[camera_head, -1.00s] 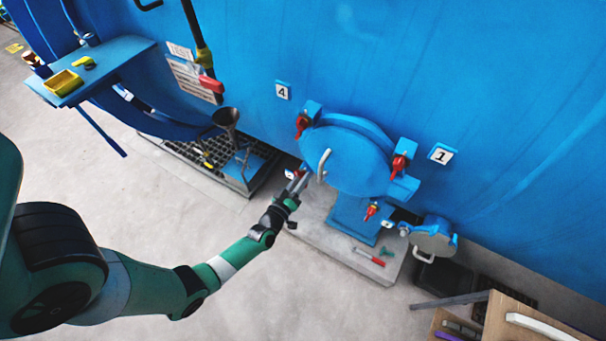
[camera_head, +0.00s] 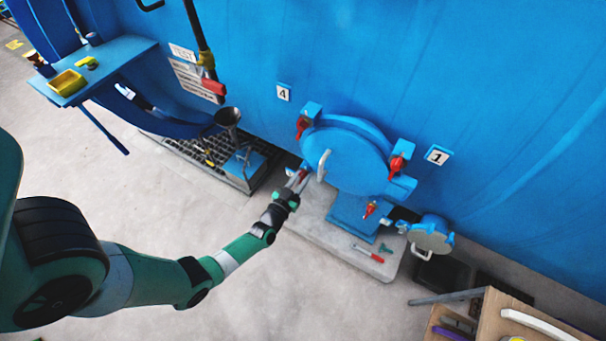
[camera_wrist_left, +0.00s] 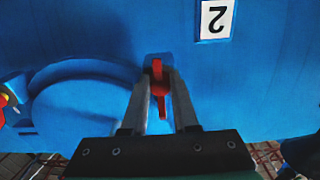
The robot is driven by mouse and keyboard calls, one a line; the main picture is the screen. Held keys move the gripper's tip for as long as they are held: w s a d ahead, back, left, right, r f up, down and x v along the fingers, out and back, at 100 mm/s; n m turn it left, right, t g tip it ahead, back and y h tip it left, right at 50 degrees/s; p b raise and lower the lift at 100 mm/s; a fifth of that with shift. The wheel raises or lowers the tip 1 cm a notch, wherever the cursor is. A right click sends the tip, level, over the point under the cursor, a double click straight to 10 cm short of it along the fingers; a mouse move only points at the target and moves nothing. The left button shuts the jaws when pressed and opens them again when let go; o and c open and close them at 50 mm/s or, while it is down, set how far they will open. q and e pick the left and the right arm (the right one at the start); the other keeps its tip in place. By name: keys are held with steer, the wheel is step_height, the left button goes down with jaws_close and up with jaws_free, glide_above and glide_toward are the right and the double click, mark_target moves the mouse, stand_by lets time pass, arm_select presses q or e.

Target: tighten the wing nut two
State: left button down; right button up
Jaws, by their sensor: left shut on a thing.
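The round blue hatch (camera_head: 345,155) with a white handle (camera_head: 323,165) is on the blue vessel wall. My left gripper (camera_head: 299,178) is at the hatch's lower left edge. In the left wrist view, my left gripper (camera_wrist_left: 160,95) is shut on a red wing nut (camera_wrist_left: 158,72), which sits in a blue lug below the upside-down label 2 (camera_wrist_left: 216,19). The fingers are on either side of the nut, and part of it shows between them. My right gripper is not in view.
Other red wing nuts sit at the hatch's upper left (camera_head: 303,124), right (camera_head: 397,164) and bottom (camera_head: 369,209). A red-handled tool (camera_head: 368,254) lies on the plinth.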

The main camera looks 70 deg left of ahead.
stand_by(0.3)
arm_select(q)
steer(key=c, duration=0.7)
jaws_free()
steer(key=p+v, duration=0.2)
steer(key=v, duration=0.9)
steer(key=shift+s+d, duration=0.2)
steer(key=shift+s, duration=0.05)
